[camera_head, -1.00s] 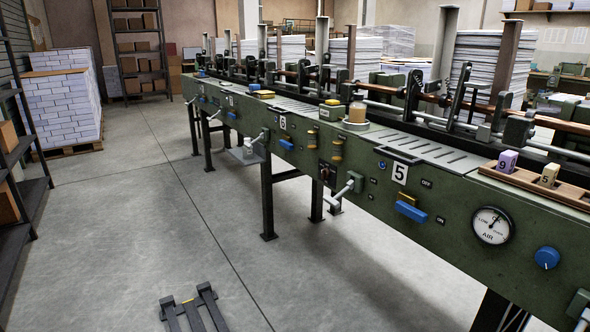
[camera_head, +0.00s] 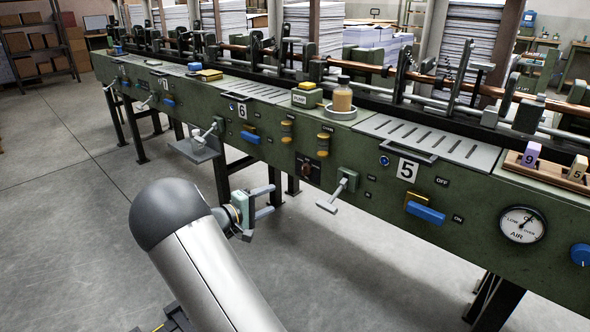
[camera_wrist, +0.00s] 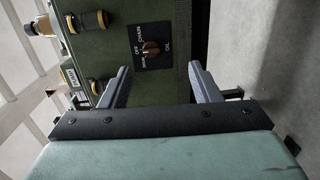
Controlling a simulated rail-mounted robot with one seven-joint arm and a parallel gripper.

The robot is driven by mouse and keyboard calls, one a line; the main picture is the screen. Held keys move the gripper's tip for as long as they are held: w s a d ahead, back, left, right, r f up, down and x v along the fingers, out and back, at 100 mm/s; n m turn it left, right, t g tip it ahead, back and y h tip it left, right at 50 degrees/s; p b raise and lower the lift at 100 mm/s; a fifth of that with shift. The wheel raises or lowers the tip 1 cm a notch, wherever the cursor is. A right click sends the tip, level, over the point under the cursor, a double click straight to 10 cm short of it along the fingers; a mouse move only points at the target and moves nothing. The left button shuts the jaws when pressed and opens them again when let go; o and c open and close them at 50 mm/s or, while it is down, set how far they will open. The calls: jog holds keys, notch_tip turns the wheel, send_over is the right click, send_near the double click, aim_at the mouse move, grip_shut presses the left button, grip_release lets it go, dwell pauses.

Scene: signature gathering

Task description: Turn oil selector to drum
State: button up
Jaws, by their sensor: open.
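The oil selector (camera_head: 307,169) is a small brown knob on a black plate on the green machine's front, between stations 6 and 5. In the wrist view the knob (camera_wrist: 151,48) shows large, with sideways lettering for OFF, CHAIN, DRUM and OIL around it. I cannot tell for sure which mark it points to. My gripper (camera_head: 268,201) is open and empty, in front of the machine and below left of the selector. In the wrist view its two grey fingers (camera_wrist: 161,75) are spread apart towards the panel, with the knob beyond and between them, untouched.
A grey crank handle (camera_head: 341,190) sticks out right of the selector. A tray with another crank (camera_head: 199,148) juts out to the left. Yellow-and-black knobs (camera_head: 323,144) sit above. A blue lever (camera_head: 426,214) is farther right. The floor in front is clear.

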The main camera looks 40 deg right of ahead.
aim_at(305, 170)
jog(key=shift+n+t+h, duration=0.3)
jog(key=shift+t+h, duration=0.1)
jog(key=shift+t, duration=0.3)
jog(key=w+d, duration=0.2)
jog(key=d, duration=0.3)
jog(key=w+d+b, duration=0.1)
jog(key=w+d, duration=0.1)
jog(key=d, duration=0.4)
jog(key=w+d, duration=0.2)
jog(key=d, duration=0.3)
jog(key=shift+d+r+b, duration=0.25)
jog(key=shift+d+b, duration=0.1)
jog(key=shift+d, duration=0.05)
jog(key=shift+c, duration=0.4)
jog(key=c, duration=0.9)
